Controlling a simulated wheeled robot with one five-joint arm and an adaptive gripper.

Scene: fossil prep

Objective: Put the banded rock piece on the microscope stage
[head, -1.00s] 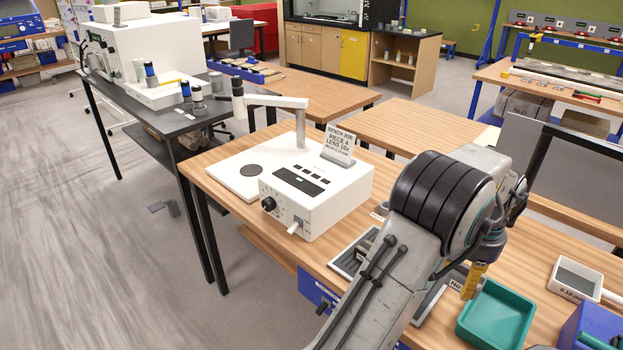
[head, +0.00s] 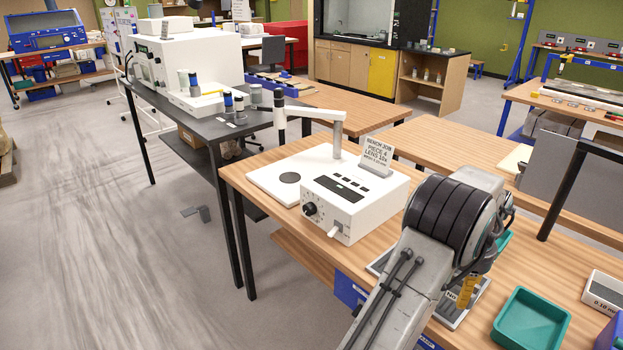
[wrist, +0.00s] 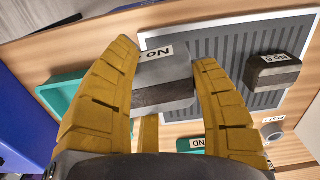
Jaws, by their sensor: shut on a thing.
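My gripper (wrist: 166,58) is shut on a grey rock piece (wrist: 163,72) with a white "No" label. The piece has a lighter part and a darker part; its number is not readable. It is over the ribbed tray, and I cannot tell how high. In the head view one yellow finger of my gripper (head: 467,291) shows beyond my arm, and the piece is mostly hidden. The microscope stands left of my gripper. Its white base (head: 262,180) carries a dark round stage (head: 289,178), which looks empty, below an overhanging arm (head: 312,112).
A white control box (head: 350,208) with a sign (head: 376,156) stands in front of the microscope. A second labelled piece (wrist: 273,72) lies on the ribbed tray (wrist: 228,40). A teal tray (head: 530,322) lies right of my gripper.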

